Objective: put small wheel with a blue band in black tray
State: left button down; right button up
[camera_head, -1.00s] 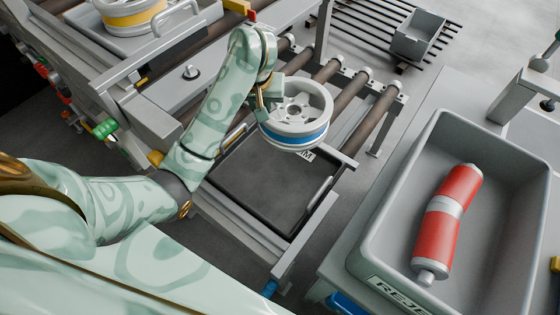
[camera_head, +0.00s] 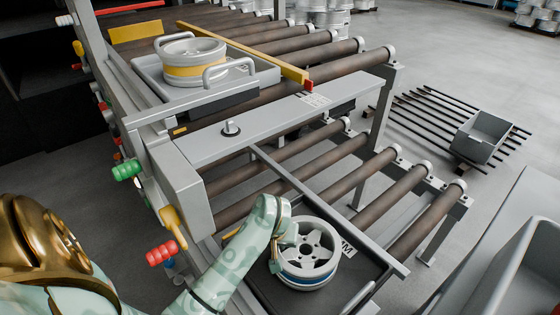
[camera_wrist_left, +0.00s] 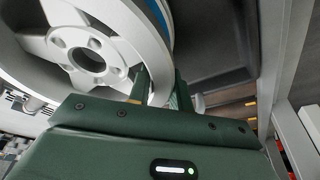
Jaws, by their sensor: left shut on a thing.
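The small wheel with a blue band (camera_head: 305,252) is silver with spokes. In the head view it is over the black tray (camera_head: 265,285), its face up and slightly tilted. I cannot tell whether it touches the tray floor. My left gripper (camera_head: 282,240) is shut on the wheel's rim at its left side. In the left wrist view the wheel (camera_wrist_left: 100,45) fills the upper left, with the gripper's fingers (camera_wrist_left: 160,88) at its rim and part of the blue band showing. The dark tray (camera_wrist_left: 210,35) shows behind it. My right gripper is out of view.
A yellow-banded wheel (camera_head: 194,62) sits in a grey handled tray (camera_head: 255,80) on the upper rollers. Lower rollers (camera_head: 400,195) run beside the black tray. A grey bin (camera_head: 482,136) stands on a floor rack. A larger grey bin (camera_head: 515,275) is at lower right.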

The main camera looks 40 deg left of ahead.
pick_arm(q)
jog(key=shift+w+f, duration=0.1)
jog(key=shift+f, duration=0.65)
jog(key=shift+r, duration=0.15)
jog(key=c, duration=1.6)
grip_release()
jog(key=shift+f, duration=0.2)
jog(key=o, duration=0.3)
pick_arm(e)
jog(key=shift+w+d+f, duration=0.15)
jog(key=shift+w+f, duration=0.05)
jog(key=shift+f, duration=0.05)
pick_arm(q)
jog(key=shift+r, duration=0.1)
jog(key=shift+d+r, duration=0.1)
jog(key=shift+r, duration=0.25)
jog(key=p+v, duration=0.6)
jog(key=v, duration=0.5)
jog(key=shift+s+r+p, duration=0.2)
jog(key=shift+s+p, duration=0.05)
jog(key=shift+p, duration=0.05)
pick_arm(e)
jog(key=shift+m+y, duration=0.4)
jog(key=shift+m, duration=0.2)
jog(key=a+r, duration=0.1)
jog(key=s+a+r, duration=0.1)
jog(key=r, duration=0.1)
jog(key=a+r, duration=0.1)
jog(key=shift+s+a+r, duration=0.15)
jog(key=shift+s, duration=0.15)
